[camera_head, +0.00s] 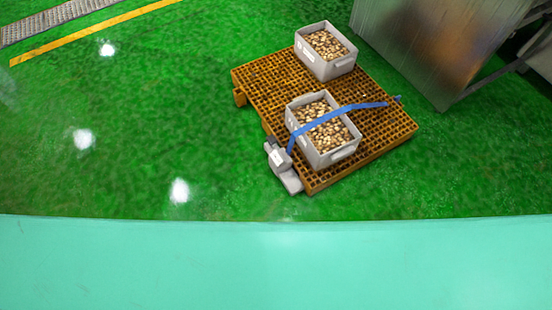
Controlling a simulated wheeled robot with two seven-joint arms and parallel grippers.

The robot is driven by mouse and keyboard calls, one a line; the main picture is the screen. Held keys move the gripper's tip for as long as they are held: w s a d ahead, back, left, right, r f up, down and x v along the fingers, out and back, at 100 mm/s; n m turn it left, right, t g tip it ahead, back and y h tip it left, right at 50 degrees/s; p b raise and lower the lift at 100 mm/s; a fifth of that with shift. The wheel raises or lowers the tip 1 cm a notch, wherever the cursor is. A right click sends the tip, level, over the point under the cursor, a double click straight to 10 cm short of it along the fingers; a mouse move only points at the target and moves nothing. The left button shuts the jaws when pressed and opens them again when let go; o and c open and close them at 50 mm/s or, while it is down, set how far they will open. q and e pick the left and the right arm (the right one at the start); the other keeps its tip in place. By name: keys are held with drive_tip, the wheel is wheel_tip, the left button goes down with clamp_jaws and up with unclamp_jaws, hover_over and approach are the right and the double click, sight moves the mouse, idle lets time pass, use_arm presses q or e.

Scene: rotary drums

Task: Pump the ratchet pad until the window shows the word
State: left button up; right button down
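A grey ratchet device (288,178) sits at the near left edge of an orange pallet (385,132). A small white label or window shows on its upper part, too small to read. A darker piece is at its top; I cannot tell whether this is the pad. A blue strap (335,114) runs from the device across the nearer grey crate (331,158) to the pallet's right side. Neither of my grippers is in view.
A second grey crate (345,66) stands at the pallet's back; both crates hold brownish lumps. A metal cabinet (432,40) stands at the upper right. A plain teal surface (270,265) fills the bottom. The green floor (120,140) left of the pallet is clear.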

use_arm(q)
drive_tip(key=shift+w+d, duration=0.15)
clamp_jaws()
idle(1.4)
